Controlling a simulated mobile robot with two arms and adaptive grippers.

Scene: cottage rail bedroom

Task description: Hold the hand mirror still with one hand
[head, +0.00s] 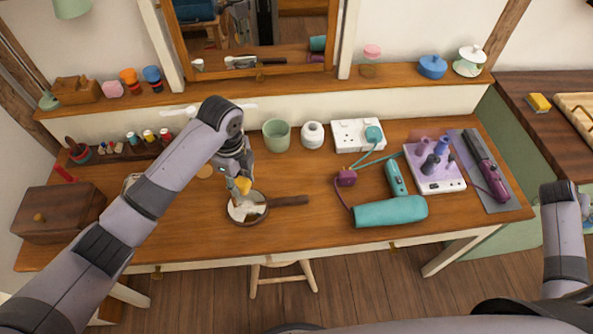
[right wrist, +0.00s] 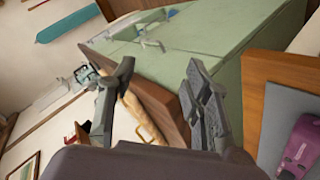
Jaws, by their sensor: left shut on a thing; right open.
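The hand mirror (head: 236,214) lies on the wooden dressing table (head: 315,228), round glass to the left and brown handle (head: 290,200) pointing right. No gripper is on the handle. My left gripper (head: 242,181) is just above the far side of the glass, shut on a small yellow thing (head: 243,186). Whether that thing touches the glass I cannot tell. The glass reflects pale shapes. My right gripper (right wrist: 158,105) is open and empty in the right wrist view, away from the mirror; my right arm stands at the head view's right edge.
A green cup (head: 276,135), white jar (head: 312,135) and socket strip (head: 352,134) stand behind the mirror. A wooden box (head: 60,225) stands left. The table front around the handle is clear.

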